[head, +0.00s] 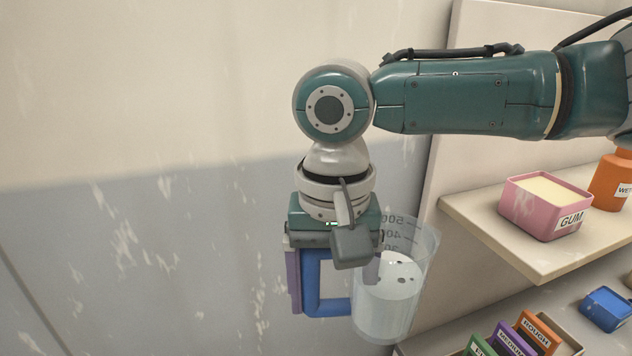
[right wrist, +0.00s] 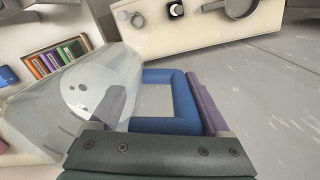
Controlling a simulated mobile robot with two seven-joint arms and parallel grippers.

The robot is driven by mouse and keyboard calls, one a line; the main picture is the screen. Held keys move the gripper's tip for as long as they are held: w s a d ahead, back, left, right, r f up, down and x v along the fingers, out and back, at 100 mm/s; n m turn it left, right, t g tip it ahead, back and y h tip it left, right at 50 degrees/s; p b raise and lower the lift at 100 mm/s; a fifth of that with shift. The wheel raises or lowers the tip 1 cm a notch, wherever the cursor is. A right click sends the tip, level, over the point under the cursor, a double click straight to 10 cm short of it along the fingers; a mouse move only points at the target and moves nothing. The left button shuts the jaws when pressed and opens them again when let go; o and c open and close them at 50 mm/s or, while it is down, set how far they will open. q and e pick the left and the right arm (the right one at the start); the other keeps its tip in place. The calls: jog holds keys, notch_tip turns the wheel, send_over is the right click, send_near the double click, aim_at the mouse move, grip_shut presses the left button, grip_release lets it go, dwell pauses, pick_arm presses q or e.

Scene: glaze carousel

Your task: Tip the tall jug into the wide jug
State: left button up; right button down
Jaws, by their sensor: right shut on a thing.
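My right gripper (head: 328,296) is shut on the blue handle of a clear jug (head: 392,306), with purple fingers on either side of the handle. The jug looks taller than wide, so it appears to be the tall jug. It has dark measuring marks near the top and pale contents with a few dark specks. It hangs in the air, slightly tilted in the head view. The right wrist view also shows the jug (right wrist: 72,92) left of its blue handle (right wrist: 176,78). I cannot make out the wide jug in either view. My left gripper is not in view.
A shelf (head: 480,215) at the right holds a pink tub (head: 545,222) labelled GUM and an orange container (head: 612,182). Below are a blue box (head: 605,308) and several coloured labelled blocks (head: 530,330). A pale counter (right wrist: 200,38) shows at the top of the wrist view.

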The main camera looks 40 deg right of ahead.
aim_at(397, 325)
jog(key=s+d+f+m+p, duration=0.1)
jog(key=d, duration=0.1)
jog(key=s+d+f+p, duration=0.1)
jog(key=s+f, duration=0.1)
jog(key=s+d+f+m+p, duration=0.1)
jog(key=s+d+p, duration=0.1)
jog(key=shift+s+d+f+m, duration=0.15)
jog(key=shift+d+f+m, duration=0.1)
jog(key=shift+d+m, duration=0.1)
pick_arm(q)
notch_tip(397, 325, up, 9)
jog(key=p, duration=0.3)
pick_arm(e)
jog(key=s+d+f+m, duration=0.1)
jog(key=s+d+f, duration=0.4)
jog(key=s+d, duration=0.3)
jog(key=shift+s+d+m, duration=0.25)
jog(key=shift+s+m, duration=0.1)
jog(key=shift+s, duration=0.3)
